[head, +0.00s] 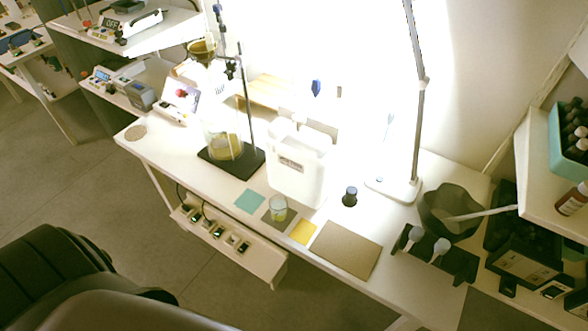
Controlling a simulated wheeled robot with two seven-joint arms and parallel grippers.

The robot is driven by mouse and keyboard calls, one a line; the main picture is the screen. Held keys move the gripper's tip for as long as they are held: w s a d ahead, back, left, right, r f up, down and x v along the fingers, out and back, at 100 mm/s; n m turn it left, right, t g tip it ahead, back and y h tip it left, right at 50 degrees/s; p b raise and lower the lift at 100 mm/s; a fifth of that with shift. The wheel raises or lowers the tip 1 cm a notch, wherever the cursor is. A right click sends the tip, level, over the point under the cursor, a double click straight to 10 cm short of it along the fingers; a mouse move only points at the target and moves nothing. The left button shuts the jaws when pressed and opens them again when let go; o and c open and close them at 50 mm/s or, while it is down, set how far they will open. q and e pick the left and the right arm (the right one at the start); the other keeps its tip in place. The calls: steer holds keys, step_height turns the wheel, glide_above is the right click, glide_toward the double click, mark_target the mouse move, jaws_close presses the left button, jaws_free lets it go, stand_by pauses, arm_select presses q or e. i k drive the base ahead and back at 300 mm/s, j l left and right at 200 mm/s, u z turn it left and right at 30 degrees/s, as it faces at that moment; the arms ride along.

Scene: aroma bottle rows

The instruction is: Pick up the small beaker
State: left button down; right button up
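The small beaker (278,208) is a clear glass vessel with a pale yellow-green tint low in it. It stands upright near the front edge of the white bench (345,218), on or at a dark square mat (266,216). Neither of my grippers shows in the head view, so nothing is seen touching the beaker.
A teal square (250,201), a yellow square (303,232) and a brown board (346,249) lie around it. Behind stand a white container (297,172), a dark small bottle (350,196) and a stand (231,158) with a large glass vessel. A lamp base (394,190) is farther right.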

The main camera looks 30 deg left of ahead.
mark_target(278, 203)
steer(key=u, duration=1)
steer(key=z, duration=0.3)
